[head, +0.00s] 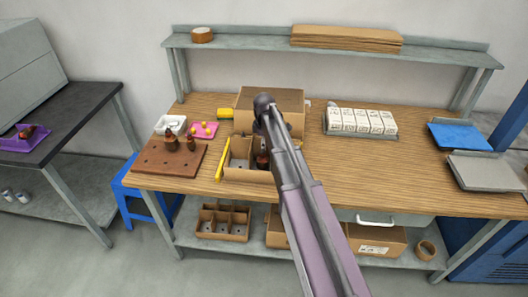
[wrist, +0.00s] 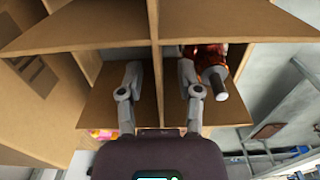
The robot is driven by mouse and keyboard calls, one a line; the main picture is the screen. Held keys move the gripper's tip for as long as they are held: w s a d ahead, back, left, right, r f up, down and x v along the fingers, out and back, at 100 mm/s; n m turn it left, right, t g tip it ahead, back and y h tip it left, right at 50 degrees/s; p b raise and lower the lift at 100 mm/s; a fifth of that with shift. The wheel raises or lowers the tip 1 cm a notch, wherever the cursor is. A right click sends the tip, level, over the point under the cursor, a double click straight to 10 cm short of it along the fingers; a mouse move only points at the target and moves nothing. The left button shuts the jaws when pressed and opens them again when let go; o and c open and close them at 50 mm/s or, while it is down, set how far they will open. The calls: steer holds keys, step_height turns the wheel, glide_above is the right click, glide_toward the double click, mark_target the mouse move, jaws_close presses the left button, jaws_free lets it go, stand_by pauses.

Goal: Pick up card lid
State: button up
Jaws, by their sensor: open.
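A brown cardboard piece (head: 270,97) with a flat top stands on the bench behind the divided card box (head: 240,175). It looks like the card lid, but I cannot tell for sure. My arm hides part of it. My gripper (wrist: 160,85) is open, with its two fingers on either side of a card divider (wrist: 157,115) of the box. I cannot tell whether they touch the divider. A copper-wound armature (wrist: 208,62) with a grey shaft is in the right compartment, close beside the right finger. In the head view my arm hides the fingers.
A wooden block (head: 165,160) with armatures, a white tray (head: 172,124) and a pink tray (head: 204,131) are left of the box. A yellow strip (head: 222,160) lies along its left side. White cartons (head: 362,121) stand right. The bench front right of my arm is clear.

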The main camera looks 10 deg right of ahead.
jaws_close()
steer(key=shift+r, duration=0.1)
stand_by(0.4)
step_height(320, 180, up, 10)
steer(key=p, duration=1)
stand_by(0.6)
